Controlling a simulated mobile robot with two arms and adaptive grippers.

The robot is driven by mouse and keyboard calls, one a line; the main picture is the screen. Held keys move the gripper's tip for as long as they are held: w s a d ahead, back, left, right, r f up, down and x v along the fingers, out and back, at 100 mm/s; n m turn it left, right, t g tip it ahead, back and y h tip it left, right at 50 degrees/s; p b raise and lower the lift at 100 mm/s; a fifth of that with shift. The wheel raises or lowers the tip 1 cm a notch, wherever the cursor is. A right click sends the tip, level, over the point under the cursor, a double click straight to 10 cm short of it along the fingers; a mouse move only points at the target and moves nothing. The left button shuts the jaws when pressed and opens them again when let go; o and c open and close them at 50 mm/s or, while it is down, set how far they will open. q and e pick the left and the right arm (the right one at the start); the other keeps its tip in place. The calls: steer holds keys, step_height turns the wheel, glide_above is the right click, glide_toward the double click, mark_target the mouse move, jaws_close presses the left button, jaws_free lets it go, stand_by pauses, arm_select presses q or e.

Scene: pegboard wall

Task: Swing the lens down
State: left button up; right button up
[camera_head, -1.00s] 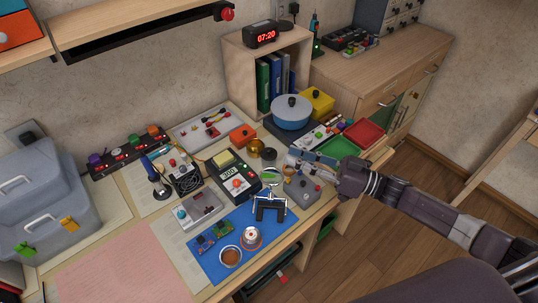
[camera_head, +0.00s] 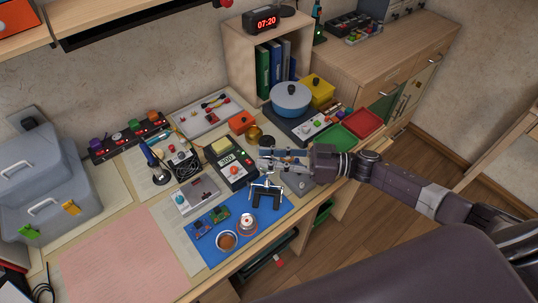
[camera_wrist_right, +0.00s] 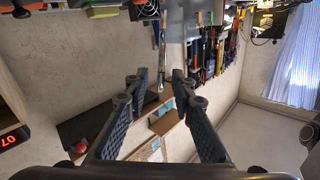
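The helping-hand stand (camera_head: 266,192) has a black base and metal clips and stands on the blue mat (camera_head: 215,246) near the desk's front edge. Its round lens is not clearly visible; my right gripper seems to cover its place just above the stand. My right gripper (camera_head: 268,160) comes in from the right and hovers behind and above the stand. In the right wrist view its two fingers (camera_wrist_right: 156,85) are spread apart with nothing between them. I cannot tell whether it touches the lens. My left gripper is not in view.
A multimeter-like device (camera_head: 233,168) stands just left of the gripper. A grey box (camera_head: 299,185) with knobs sits right of the stand, partly under my arm. A blue pot (camera_head: 290,100) and green tray (camera_head: 328,138) lie behind. Circuit boards and small dishes share the mat.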

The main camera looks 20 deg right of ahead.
steer(key=shift+c, duration=0.2)
steer(key=shift+d, duration=0.1)
steer(key=c, duration=0.5)
jaws_close()
